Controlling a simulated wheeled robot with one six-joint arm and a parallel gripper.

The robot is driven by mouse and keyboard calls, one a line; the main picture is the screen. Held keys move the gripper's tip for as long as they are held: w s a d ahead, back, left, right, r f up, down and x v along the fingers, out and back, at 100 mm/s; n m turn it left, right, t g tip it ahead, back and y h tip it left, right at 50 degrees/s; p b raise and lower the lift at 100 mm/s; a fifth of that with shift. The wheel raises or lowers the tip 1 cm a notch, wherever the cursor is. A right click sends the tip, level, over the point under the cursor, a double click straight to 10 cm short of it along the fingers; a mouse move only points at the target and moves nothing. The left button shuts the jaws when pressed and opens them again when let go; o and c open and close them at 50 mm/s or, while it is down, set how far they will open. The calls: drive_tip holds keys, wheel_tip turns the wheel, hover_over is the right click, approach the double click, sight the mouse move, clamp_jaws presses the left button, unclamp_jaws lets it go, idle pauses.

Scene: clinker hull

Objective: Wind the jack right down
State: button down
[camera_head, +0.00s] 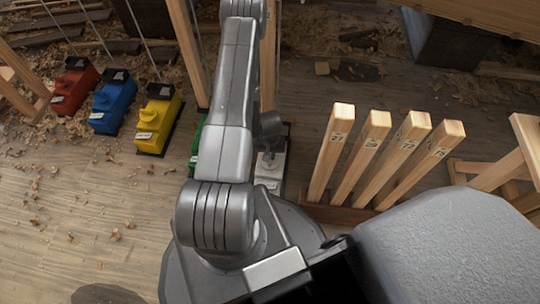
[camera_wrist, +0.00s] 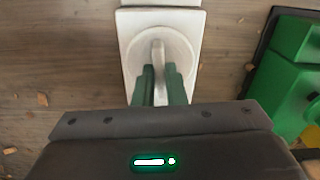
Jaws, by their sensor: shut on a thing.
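A white jack (camera_wrist: 191,22) lies straight ahead in the wrist view, with a round disc on its face and a pale upright grip (camera_wrist: 158,52) across the middle of the disc. My gripper (camera_wrist: 159,72) has its two green fingers shut on this grip, one on each side. In the head view the white jack (camera_head: 267,182) shows only in part, behind my arm. How far the jack is raised cannot be told.
A green unit (camera_wrist: 285,75) stands to the right in the wrist view. Red (camera_head: 74,86), blue (camera_head: 113,104) and yellow (camera_head: 157,121) units stand left in the head view. Several numbered wooden posts (camera_head: 372,150) stand close on the right. Wood shavings litter the floor.

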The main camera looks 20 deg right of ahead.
drive_tip(key=shift+n+b, duration=0.65)
drive_tip(key=shift+n, duration=1.65)
drive_tip(key=c, duration=1.5)
unclamp_jaws()
drive_tip(key=shift+r, duration=0.15)
wheel_tip(320, 180, up, 14)
drive_tip(key=p, duration=1)
drive_tip(key=shift+f, duration=0.2)
drive_tip(key=shift+o, duration=0.6)
